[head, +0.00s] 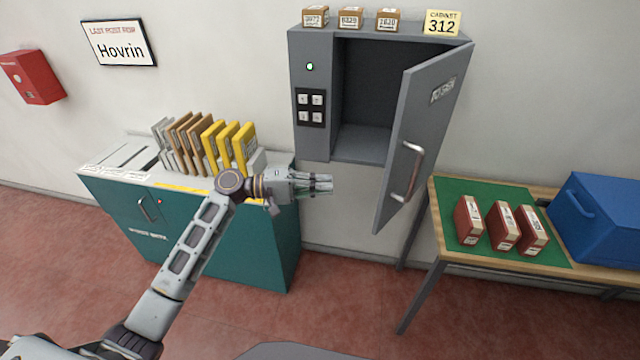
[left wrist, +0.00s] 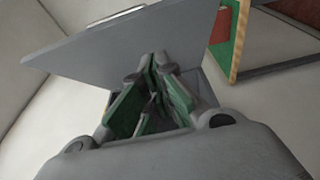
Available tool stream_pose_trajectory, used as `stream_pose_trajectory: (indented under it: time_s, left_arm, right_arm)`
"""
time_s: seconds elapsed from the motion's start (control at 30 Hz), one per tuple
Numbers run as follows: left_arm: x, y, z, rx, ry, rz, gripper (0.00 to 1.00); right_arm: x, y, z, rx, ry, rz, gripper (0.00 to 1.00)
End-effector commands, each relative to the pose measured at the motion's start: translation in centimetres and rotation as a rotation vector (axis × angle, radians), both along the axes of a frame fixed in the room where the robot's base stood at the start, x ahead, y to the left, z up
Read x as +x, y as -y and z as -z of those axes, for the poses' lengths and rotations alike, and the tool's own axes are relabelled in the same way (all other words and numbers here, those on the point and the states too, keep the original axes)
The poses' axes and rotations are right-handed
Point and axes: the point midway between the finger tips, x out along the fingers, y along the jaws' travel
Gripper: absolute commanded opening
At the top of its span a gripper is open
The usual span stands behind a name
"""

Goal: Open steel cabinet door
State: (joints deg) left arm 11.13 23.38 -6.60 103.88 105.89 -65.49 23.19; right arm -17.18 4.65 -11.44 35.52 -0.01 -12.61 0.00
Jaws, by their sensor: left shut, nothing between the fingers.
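The grey steel cabinet (head: 312,120) is fixed to the wall, and its door (head: 425,125) stands wide open, swung out to the right. A metal bar handle (head: 408,172) is on the door's outer face. The inside of the cabinet looks dark and empty. My left gripper (head: 328,184) is shut and empty, below the cabinet opening and left of the door, apart from the handle. In the left wrist view, my left gripper's fingers (left wrist: 155,95) are closed together, with the door (left wrist: 130,45) beyond them. My right gripper is not in view.
A teal counter (head: 270,235) with upright files (head: 210,145) stands below left. At the right, a table with a green mat (head: 460,195) holds red boxes (head: 503,228) and a blue crate (head: 600,215). Small boxes (head: 350,18) and a 312 sign (head: 441,22) sit on the cabinet.

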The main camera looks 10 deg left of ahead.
Motion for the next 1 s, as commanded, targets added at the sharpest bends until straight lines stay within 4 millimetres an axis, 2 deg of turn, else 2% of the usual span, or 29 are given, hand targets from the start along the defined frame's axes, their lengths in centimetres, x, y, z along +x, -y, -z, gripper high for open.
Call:
stream_pose_trajectory:
  time_s: [0.57,0.8,1.0]
  left_arm:
    - [1.9,7.4,-0.3,-0.001,-0.001,0.0,0.0]
    - [0.5,9.5,-0.2,-0.001,-0.001,0.0,0.0]
    - [-0.1,10.5,-0.1,0.0,-0.001,0.0,0.0]
  right_arm:
    - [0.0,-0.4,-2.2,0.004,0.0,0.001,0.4]
    - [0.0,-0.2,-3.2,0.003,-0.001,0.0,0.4]
    - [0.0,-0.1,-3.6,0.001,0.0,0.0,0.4]
